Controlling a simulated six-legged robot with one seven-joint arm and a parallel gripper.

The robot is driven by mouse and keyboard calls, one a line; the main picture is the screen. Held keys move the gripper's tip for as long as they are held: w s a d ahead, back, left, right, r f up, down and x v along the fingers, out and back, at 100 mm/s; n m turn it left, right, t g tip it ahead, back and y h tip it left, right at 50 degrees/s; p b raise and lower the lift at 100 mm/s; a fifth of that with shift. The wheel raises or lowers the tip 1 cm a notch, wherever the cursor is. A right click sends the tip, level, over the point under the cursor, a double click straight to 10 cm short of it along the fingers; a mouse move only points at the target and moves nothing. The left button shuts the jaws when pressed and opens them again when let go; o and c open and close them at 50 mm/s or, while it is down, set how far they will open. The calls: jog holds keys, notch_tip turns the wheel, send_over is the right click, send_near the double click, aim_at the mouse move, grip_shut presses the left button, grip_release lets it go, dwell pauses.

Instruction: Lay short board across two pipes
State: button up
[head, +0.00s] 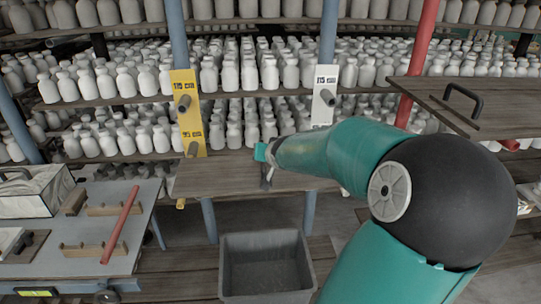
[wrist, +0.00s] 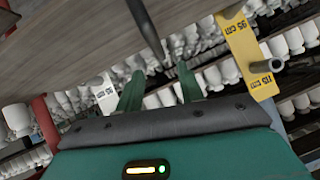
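A brown wooden board (head: 225,178) lies roughly flat in front of the two blue posts, just below the lower left pipe (head: 192,149); its supports are mostly hidden. Upper pipes marked 115 stick out of the yellow plate (head: 188,122) and the white plate (head: 323,112). The yellow plate also shows in the wrist view (wrist: 243,45). My gripper (head: 265,155) is over the board; in the wrist view its green fingers (wrist: 160,86) are apart. A dark bar (wrist: 147,28), apparently the board's handle, points into the gap; I cannot tell whether they touch.
A second board with a black handle (head: 465,98) is at upper right. A grey bin (head: 265,262) stands below the central board. A left-hand table (head: 75,235) carries a red rod (head: 120,225) and wooden racks. Shelves of white bottles fill the back.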

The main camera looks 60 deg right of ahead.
jog(key=shift+v, duration=1.75)
